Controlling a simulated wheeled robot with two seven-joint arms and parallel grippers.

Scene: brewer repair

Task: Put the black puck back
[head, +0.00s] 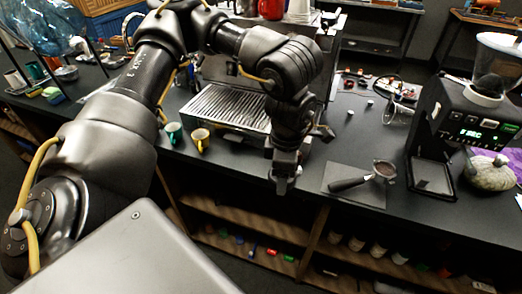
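My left arm reaches in from the left, across the front of the espresso machine. Its gripper (283,184) points down at the counter's front edge, left of the dark mat. The fingertips are small and dark, and I cannot tell whether they are apart or hold anything. I cannot make out a separate black puck for certain. A portafilter (384,169) with a black handle and brown contents in its basket lies on the dark mat (362,200). My arm hides part of the espresso machine (225,105). My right gripper is not in view.
A black grinder (462,130) with a lit display stands at the right, beside a round patterned object (490,172). Small loose parts lie behind the mat. Open shelves are below the counter.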

